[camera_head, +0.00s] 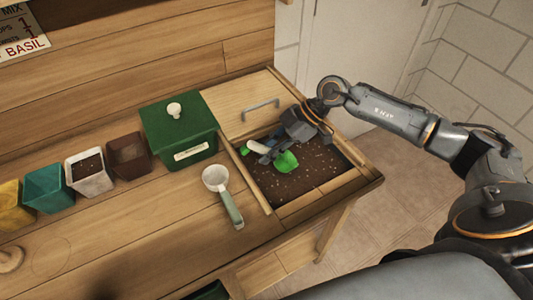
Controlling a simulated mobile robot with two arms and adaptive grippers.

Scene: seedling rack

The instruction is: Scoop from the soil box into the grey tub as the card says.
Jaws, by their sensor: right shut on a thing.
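The soil box (313,197) is set in the right end of the bench, with dark speckled soil (305,182) inside. My right gripper (268,150) is over the soil, shut on a scoop. The scoop's green bowl (287,162) shows low over or touching the soil; I cannot tell which. Its pale handle is partly hidden by the fingers. The grey tub (90,183), pale grey-white, stands in the row of tubs at left with some dark soil in it. The card (20,32) is cut off at top left; "MIX", "1" and "BASIL" can be read. My left gripper is out of view.
A brown tub (129,156), a teal tub (47,190) and a yellow tub (14,207) flank the grey one. A lidded green box (180,137) stands between the tubs and soil box. A white cup scoop with green handle (231,211) lies in front. A wooden lid (235,103) covers the back.

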